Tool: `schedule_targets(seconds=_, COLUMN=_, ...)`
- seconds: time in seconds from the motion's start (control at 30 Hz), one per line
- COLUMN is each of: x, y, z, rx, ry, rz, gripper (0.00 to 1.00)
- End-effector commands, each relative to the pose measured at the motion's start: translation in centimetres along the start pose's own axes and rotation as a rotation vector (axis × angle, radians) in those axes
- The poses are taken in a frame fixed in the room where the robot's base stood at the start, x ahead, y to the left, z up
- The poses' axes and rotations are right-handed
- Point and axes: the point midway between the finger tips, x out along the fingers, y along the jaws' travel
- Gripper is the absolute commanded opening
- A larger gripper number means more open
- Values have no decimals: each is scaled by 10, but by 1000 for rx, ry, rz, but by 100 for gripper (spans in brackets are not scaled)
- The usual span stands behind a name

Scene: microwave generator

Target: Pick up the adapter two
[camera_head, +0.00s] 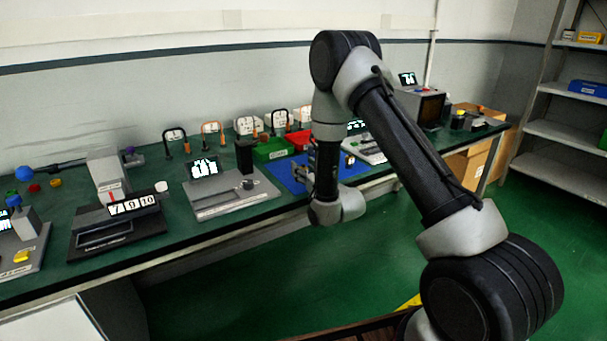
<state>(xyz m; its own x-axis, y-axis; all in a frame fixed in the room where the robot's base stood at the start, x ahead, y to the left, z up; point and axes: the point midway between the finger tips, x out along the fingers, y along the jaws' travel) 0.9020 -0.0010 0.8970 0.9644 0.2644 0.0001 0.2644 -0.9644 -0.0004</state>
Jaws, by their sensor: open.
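I cannot pick out adapter two for certain; the labels on the bench are too small to read. A blue mat (284,176) on the bench holds small grey and yellowish parts, partly hidden behind my arm. A green bin (273,150) and a red bin (298,138) stand behind it, with contents too small to tell. My arm reaches over the bench front, and its wrist hangs before the mat. My gripper cannot be made out; the wrist and forearm cover that area.
The long green bench (165,240) runs along the wall. It carries a device with a number display (132,204), a grey device with a dark post (222,196) and several padlock-like items behind. A box-shaped machine (421,106) stands at right, near shelves (566,130). The green floor in front is open.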

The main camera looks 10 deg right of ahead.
Motion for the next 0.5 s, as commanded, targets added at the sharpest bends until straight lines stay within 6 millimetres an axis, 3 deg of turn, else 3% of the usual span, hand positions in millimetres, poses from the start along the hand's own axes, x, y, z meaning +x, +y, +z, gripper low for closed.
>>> schedule_targets(seconds=0.1, x=0, y=0, z=0, rx=0, ry=0, rz=0, gripper=48)
schedule_targets(seconds=0.37, x=0, y=0, z=0, rx=0, ry=0, rz=0, gripper=1)
schedule_targets(seconds=0.5, x=0, y=0, z=0, rx=0, ry=0, rz=0, gripper=0)
